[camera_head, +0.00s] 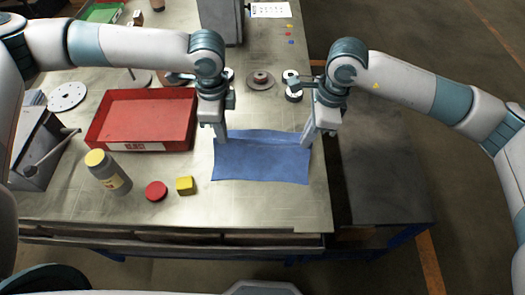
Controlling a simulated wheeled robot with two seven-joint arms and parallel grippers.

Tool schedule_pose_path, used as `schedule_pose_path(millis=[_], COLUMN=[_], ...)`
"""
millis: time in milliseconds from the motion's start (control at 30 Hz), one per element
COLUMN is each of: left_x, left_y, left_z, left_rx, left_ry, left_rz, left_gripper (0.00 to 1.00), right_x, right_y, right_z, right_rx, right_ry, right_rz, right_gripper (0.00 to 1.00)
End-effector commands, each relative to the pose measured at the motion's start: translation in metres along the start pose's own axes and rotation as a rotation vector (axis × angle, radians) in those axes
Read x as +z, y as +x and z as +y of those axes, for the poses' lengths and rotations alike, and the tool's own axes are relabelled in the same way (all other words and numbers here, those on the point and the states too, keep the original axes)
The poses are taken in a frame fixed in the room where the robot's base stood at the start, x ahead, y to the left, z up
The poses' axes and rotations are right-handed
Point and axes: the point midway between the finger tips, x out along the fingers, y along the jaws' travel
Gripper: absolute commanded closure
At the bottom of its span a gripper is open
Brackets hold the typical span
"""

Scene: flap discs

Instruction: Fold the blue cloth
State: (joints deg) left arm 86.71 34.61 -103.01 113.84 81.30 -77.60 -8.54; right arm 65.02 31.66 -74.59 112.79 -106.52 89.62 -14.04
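The blue cloth (260,163) lies on the metal table top, right of the red tray. It looks wider than deep, with a second layer or raised strip along its far edge. My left gripper (221,140) points down at the cloth's far left corner. My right gripper (306,142) points down at its far right corner. The fingertips of both reach the cloth's edge. The fingers are seen nearly edge-on, so I cannot tell if they are open or shut on the cloth.
A red tray (105,137) stands left of the cloth. A grey bottle with a yellow lid (108,176), a red disc (156,191) and a yellow block (185,186) stand front left. Discs (260,80) lie behind. The table's right edge is close to the cloth.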

Motion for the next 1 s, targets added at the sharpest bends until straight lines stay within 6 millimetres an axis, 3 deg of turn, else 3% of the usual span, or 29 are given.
schedule_pose_path(millis=[233, 700, 1000], left_x=[-0.001, -0.001, -0.001], left_y=[-0.033, -0.084, -0.101], left_z=[0.001, 0.0, 0.0], left_rx=[0.001, 0.001, 0.001], left_ry=[0.0, 0.0, 0.0], left_rz=[0.001, 0.002, 0.0], left_gripper=[1.0, 1.0, 1.0], right_x=[0.015, 0.022, 0.025], right_y=[-0.03, -0.081, -0.097], right_z=[-0.001, 0.0, 0.0], right_rx=[-0.002, 0.0, 0.0], right_ry=[-0.005, 0.0, 0.0], right_rz=[0.182, 0.178, 0.177], right_gripper=[1.0, 1.0, 1.0])
